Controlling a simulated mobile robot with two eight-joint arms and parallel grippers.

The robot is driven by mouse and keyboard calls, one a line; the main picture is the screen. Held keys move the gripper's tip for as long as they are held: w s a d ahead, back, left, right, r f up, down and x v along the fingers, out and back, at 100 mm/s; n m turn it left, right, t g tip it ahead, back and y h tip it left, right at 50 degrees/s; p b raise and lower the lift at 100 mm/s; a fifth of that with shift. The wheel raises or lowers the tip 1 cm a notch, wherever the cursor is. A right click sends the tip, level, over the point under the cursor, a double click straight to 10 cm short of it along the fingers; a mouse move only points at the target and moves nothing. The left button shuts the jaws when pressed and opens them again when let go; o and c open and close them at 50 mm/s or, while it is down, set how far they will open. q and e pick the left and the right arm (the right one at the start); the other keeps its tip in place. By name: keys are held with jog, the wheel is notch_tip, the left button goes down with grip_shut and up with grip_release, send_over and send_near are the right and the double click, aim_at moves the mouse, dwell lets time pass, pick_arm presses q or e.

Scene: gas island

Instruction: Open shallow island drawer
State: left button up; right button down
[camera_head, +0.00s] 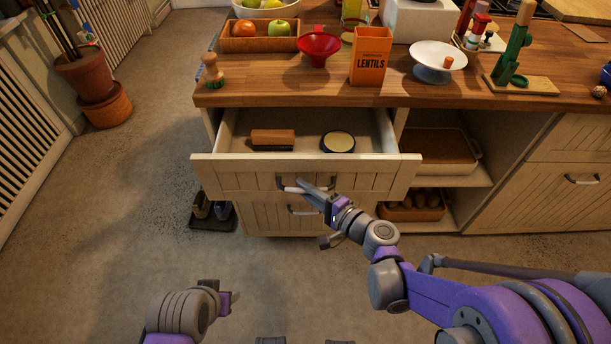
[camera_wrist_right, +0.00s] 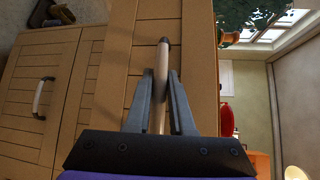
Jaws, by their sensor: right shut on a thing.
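The shallow top drawer (camera_head: 235,172) of the island stands pulled out in the head view. Inside it lie a brown block-like item (camera_head: 272,139) and a round dark dish with a pale top (camera_head: 338,142). My right gripper (camera_head: 313,189) is at the drawer's front, shut on its handle (camera_head: 290,187). In the right wrist view the handle (camera_wrist_right: 162,62) runs between the two fingers (camera_wrist_right: 161,95). My left gripper (camera_head: 232,298) is low in the head view, away from the island; its fingers are too unclear to judge.
A lower drawer with its own handle (camera_head: 300,211) is beneath. Open shelves to the right hold a baking dish (camera_head: 440,150) and a crate (camera_head: 412,208). The wooden countertop (camera_head: 290,97) carries a lentils box (camera_head: 370,57) and a red funnel-like bowl (camera_head: 318,45). Floor in front is clear.

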pick_arm(q)
jog(key=shift+f, duration=0.2)
pick_arm(e)
jog(key=s, duration=1.5)
jog(key=c, duration=0.8)
grip_release()
pick_arm(q)
jog(key=shift+s+d, duration=0.1)
jog(key=shift+s, duration=0.05)
pick_arm(e)
jog(key=shift+s+d, duration=0.1)
